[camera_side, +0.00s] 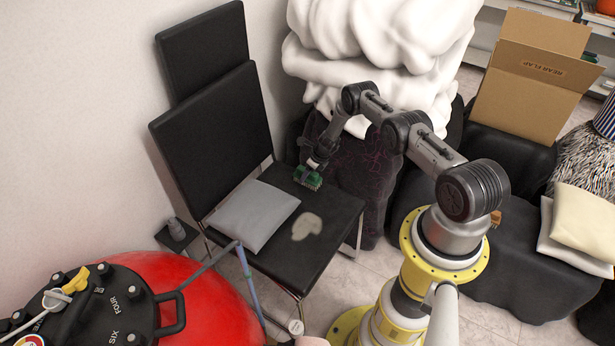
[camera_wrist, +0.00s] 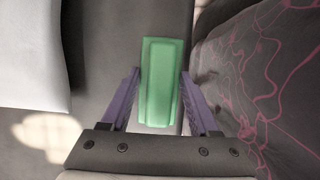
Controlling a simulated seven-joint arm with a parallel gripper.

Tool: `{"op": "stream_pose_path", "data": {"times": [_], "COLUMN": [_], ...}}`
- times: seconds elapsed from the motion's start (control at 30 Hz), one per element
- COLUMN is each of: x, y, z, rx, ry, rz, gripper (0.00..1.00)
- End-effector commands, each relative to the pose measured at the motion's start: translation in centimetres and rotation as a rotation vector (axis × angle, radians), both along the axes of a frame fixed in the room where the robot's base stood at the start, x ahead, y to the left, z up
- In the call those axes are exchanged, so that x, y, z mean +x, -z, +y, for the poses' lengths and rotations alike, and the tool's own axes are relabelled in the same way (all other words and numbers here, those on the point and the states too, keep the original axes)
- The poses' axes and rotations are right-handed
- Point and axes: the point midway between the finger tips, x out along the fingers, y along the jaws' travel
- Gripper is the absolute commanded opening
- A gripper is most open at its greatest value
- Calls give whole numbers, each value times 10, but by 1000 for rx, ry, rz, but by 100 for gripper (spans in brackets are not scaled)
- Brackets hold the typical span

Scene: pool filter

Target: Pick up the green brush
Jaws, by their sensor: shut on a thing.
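The green brush (camera_side: 308,177) is at the back right part of the black chair's seat (camera_side: 330,215), with its bristles facing down. I cannot tell whether the bristles touch the seat. My gripper (camera_side: 312,168) is above it, pointing down. In the wrist view the brush's green back (camera_wrist: 162,80) lies between the two purple fingers of my gripper (camera_wrist: 160,82). The fingers are shut on its long sides, and the black seat (camera_wrist: 110,65) shows behind it.
A grey cushion (camera_side: 254,215) lies on the seat left of the brush. A pale patch (camera_side: 306,227) is on the seat in front. A dark cloth with pink lines (camera_wrist: 265,80) stands close on the right. A red tank (camera_side: 200,290) is at the front left.

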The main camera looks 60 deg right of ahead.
Motion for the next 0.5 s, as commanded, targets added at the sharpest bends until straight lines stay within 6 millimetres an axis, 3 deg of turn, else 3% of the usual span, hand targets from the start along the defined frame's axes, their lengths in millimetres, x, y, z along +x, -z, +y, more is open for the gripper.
{"op": "stream_pose_path", "data": {"times": [0.23, 0.5], "x": [1, -7], "y": [-10, -43], "z": [-1, 5], "rx": [-1, 3], "ry": [1, 2], "rz": [-2, -1], "gripper": [3, 3]}}
